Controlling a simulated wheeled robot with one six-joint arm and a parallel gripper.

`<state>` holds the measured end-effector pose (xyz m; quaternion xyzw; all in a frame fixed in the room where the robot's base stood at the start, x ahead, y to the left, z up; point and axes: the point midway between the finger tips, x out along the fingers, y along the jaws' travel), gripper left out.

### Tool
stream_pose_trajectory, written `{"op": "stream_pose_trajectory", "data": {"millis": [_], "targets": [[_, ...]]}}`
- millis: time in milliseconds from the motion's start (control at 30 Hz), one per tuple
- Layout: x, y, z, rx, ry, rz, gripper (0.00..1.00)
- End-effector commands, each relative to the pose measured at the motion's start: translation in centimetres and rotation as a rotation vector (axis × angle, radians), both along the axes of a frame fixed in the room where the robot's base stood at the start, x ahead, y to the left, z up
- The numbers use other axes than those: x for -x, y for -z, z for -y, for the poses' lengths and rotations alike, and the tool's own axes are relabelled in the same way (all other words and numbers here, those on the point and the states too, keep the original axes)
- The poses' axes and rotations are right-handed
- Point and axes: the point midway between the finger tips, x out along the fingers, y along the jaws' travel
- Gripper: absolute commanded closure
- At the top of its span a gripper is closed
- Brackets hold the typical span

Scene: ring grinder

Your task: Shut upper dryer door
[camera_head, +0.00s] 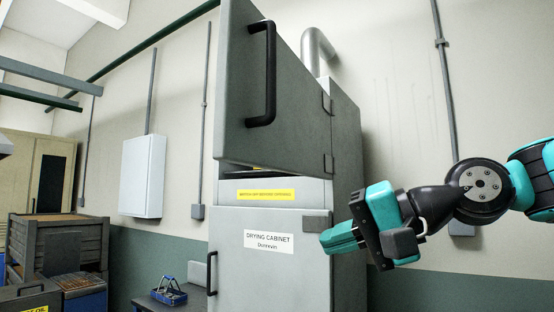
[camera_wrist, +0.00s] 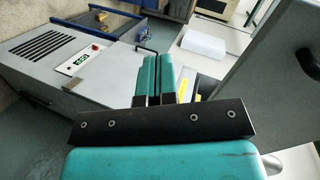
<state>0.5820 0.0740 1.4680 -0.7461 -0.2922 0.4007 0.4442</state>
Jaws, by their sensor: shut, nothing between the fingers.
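The upper dryer door (camera_head: 238,80) is a grey panel with a black bar handle (camera_head: 262,73). It stands open, swung out on hinges at its right edge. The drying cabinet (camera_head: 254,268) has its lower door closed, with a label on it. My gripper (camera_head: 328,240) is shut and empty, to the right of the cabinet's front and below the open door. The wrist view shows the two teal fingers (camera_wrist: 156,75) together with nothing between them. A grey door panel (camera_wrist: 275,85) with a dark handle end fills the right side of that view, apart from the fingers.
A duct pipe (camera_head: 318,50) rises behind the cabinet. A blue tool caddy (camera_head: 169,291) sits on a bench to the left, with a wooden crate (camera_head: 58,243) beyond.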

Motion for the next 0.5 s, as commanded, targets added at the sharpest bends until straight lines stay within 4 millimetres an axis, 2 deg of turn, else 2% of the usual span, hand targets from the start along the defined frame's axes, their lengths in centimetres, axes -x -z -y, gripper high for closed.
{"op": "stream_pose_trajectory", "data": {"millis": [33, 100, 200, 367, 500], "targets": [[-1.2, -3.5, 1.1, -0.112, 0.037, -0.003, 1.00], [-1.8, -7.1, 2.0, -0.251, 0.056, -0.021, 1.00], [-2.0, -10.3, 2.9, -0.382, 0.054, -0.050, 1.00], [-2.2, -12.2, 3.0, -0.456, 0.044, -0.072, 1.00], [-3.1, -12.3, 1.2, -0.455, 0.040, -0.076, 1.00]]}}
